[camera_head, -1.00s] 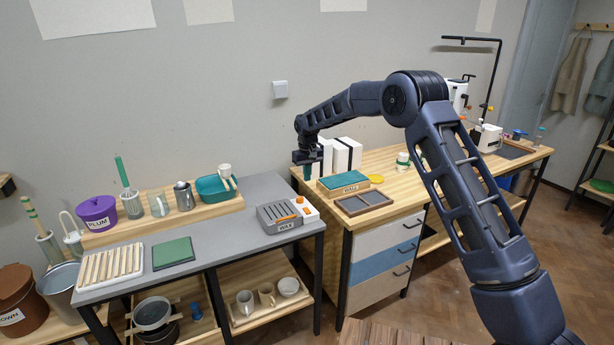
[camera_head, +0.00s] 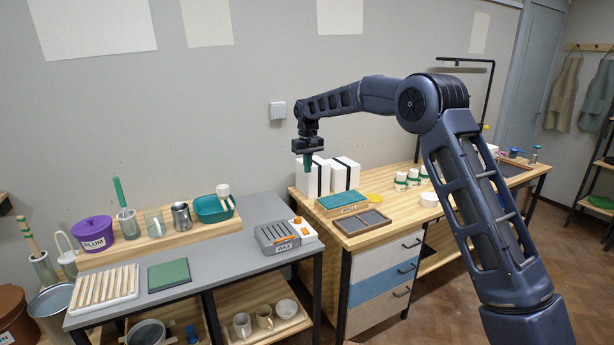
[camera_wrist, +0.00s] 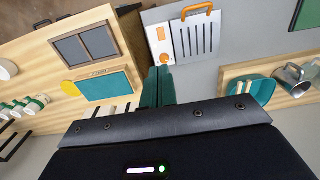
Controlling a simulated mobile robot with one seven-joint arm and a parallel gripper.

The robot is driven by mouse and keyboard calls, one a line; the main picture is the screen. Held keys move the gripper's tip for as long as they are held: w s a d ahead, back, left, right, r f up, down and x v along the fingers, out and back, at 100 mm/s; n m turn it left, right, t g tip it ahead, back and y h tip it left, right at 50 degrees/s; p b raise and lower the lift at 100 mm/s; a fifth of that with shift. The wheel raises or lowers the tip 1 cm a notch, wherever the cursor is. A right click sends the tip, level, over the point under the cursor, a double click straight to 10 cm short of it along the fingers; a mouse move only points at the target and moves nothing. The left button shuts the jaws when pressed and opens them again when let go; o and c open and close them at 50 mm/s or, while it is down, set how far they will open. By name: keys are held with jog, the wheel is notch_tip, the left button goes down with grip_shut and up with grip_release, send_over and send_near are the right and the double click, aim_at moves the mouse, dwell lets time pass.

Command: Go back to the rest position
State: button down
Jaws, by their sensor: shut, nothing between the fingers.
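My gripper (camera_head: 307,161) hangs pointing down from my raised arm in the head view, in front of the wall and above the gap between the grey bench and the wooden bench. Its teal fingers are together with nothing between them. In the wrist view the closed fingers (camera_wrist: 158,87) show at the middle, over the benches and apart from everything on them.
Below are the grey wax unit (camera_head: 277,236) with orange parts, a teal-topped box (camera_head: 341,199), a dark divided tray (camera_head: 361,222) and white boxes with black straps (camera_head: 345,173). A teal basin (camera_head: 209,208) sits left. Space around my gripper is clear.

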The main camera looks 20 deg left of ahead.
jog(key=shift+r, duration=0.35)
jog(key=d+r+m, duration=0.1)
jog(key=d+r, duration=0.2)
jog(key=d, duration=0.3)
jog(key=s+d+r+t, duration=0.1)
jog(key=d+r, duration=0.3)
jog(key=d, duration=0.3)
jog(key=d+r+m, duration=0.1)
jog(key=d+r, duration=0.2)
jog(key=d, duration=0.3)
jog(key=s+d+r+m+t, duration=0.15)
jog(key=s+d, duration=0.25)
jog(key=d, duration=0.5)
jog(key=s+d+r+m, duration=0.1)
jog(key=s+d+r, duration=0.25)
jog(key=d, duration=0.55)
jog(key=s+d+m, duration=0.2)
jog(key=s+d, duration=1)
jog(key=d, duration=0.1)
jog(key=s+d+f+m+t, duration=0.1)
jog(key=s+d+f, duration=0.3)
jog(key=s, duration=0.4)
jog(key=s+d+f+m+t, duration=0.1)
jog(key=s+d+f, duration=0.4)
jog(key=s+d, duration=0.1)
jog(key=shift+s, duration=0.85)
jog(key=c, duration=2.2)
grip_release()
jog(key=shift+a+f+m, duration=0.1)
jog(key=shift+m, duration=0.15)
